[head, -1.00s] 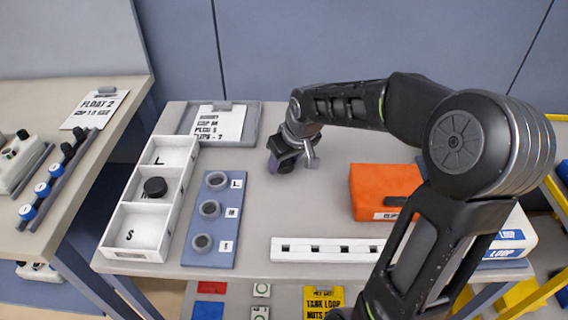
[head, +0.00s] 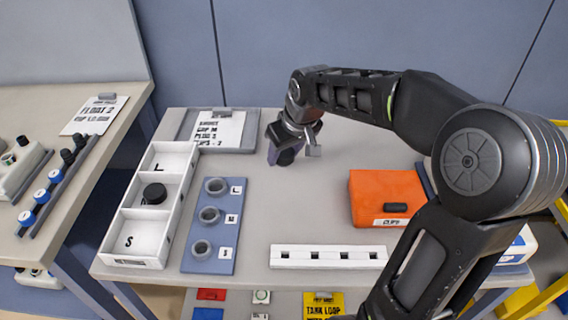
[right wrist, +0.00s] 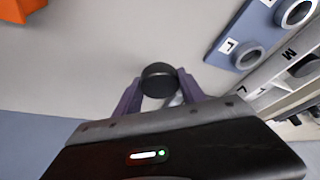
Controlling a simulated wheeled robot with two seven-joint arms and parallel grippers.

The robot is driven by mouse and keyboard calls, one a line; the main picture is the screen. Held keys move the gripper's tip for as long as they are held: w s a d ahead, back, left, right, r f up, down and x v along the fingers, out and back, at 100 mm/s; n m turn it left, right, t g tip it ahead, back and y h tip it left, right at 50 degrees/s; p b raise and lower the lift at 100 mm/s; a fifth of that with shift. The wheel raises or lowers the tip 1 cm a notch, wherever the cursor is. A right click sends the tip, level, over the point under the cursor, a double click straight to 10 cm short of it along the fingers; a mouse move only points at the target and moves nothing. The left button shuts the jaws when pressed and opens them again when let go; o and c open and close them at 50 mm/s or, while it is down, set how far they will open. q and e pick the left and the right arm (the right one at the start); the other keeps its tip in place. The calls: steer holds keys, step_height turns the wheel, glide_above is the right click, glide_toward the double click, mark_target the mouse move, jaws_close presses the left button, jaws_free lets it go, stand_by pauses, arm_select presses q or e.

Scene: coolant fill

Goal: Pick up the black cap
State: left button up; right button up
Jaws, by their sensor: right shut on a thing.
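My right gripper (head: 281,157) is over the back middle of the grey table. In the right wrist view its purple fingers (right wrist: 160,98) are shut on a round black cap (right wrist: 158,76), which sits between the fingertips. In the head view this cap is too hidden by the gripper to make out. Whether it touches the table I cannot tell. Another black cap (head: 154,193) lies in the middle compartment of the white tray (head: 125,255) at the left. My left gripper is not in view.
A blue plate (head: 208,262) with three grey rings marked L, M and S stands beside the tray. A white slotted bar (head: 328,257) lies at the front, an orange box (head: 378,190) at the right. A clipboard (head: 218,128) lies at the back left.

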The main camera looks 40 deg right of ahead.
mark_target(284, 152)
step_height(284, 152, up, 5)
steer(key=shift+r, duration=0.1)
stand_by(0.7)
